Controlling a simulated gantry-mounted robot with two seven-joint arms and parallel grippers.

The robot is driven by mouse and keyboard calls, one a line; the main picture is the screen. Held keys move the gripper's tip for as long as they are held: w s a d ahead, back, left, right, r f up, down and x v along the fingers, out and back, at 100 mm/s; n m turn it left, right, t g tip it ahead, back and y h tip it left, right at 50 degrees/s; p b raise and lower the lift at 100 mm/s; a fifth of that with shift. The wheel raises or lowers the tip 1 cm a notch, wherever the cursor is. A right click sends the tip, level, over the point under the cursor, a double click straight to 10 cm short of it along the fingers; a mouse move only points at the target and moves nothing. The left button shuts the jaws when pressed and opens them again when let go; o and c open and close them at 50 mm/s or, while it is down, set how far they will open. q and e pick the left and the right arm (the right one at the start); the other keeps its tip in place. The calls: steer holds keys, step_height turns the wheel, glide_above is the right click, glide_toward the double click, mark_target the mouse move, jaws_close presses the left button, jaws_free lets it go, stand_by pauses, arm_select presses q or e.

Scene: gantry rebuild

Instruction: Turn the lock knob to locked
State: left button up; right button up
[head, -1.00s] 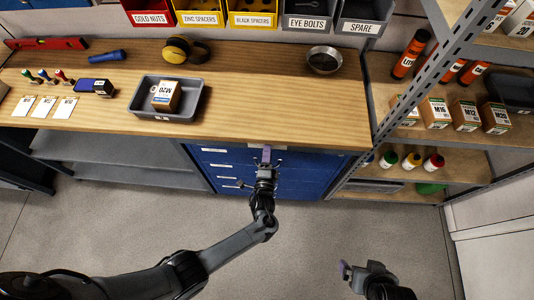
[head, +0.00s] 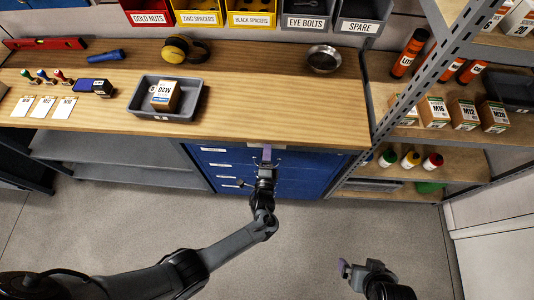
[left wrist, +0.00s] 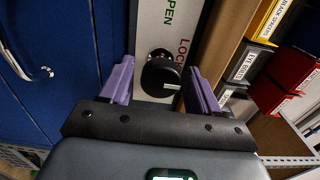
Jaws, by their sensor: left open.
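The black round lock knob (left wrist: 160,76) shows in the left wrist view on a pale plate (left wrist: 155,30). The plate carries a green OPEN label (left wrist: 172,10) and a red LOCK label (left wrist: 183,52), partly cut off by a finger. Which label the knob points to is hard to tell. My left gripper (left wrist: 160,84) is open, with one purple finger on either side of the knob and a visible gap to each. In the head view my left gripper (head: 266,156) is at the blue cabinet front and hides the knob. My right gripper (head: 345,268) hangs low, away from the cabinet.
The blue drawer cabinet (head: 300,175) stands under the wooden workbench (head: 250,115). A drawer handle (left wrist: 28,68) shows at left in the wrist view. The bench edge is close above my left gripper. A shelf rack (head: 400,110) stands at right. The floor (head: 130,225) is clear.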

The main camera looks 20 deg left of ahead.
arm_select(q)
steer(key=shift+s, duration=0.1)
steer(key=p+v, duration=0.1)
steer(key=v, duration=0.9)
steer(key=shift+s, duration=0.25)
steer(key=shift+d, duration=0.1)
